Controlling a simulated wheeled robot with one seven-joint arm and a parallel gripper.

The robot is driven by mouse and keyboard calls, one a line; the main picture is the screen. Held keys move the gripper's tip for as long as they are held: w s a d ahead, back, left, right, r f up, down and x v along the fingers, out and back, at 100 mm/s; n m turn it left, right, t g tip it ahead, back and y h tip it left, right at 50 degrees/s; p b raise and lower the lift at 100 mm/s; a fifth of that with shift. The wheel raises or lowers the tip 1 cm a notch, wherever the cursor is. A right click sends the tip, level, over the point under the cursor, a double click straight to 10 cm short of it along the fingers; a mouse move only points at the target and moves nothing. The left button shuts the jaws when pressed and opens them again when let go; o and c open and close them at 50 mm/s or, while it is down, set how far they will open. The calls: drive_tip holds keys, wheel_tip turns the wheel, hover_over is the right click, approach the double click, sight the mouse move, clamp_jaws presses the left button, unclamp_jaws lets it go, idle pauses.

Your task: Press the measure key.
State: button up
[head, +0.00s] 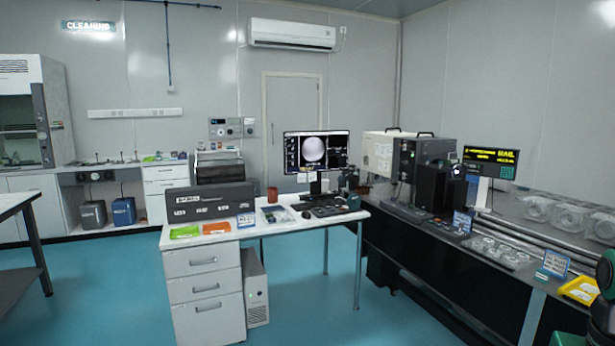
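No key can be read as the measure key at this distance. A large cream and black instrument (380,155) stands on the dark optical table on the right. A black unit (432,180) is at its right end. A small panel (462,223) with a blue-white label lies in front of the black unit; its details are too small to tell. A monitor (316,152) showing a pale round disc stands on the white desk, with a dark keyboard (327,209) in front of it.
A display with yellow text (490,156) stands right of the instrument. Clear round parts (538,208), a label stand (553,264) and a yellow tray (580,290) lie along the optical table (480,283). A drawer unit (205,290) supports the desk. Blue floor (110,290) is open at left.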

clamp_jaws()
idle(1.9)
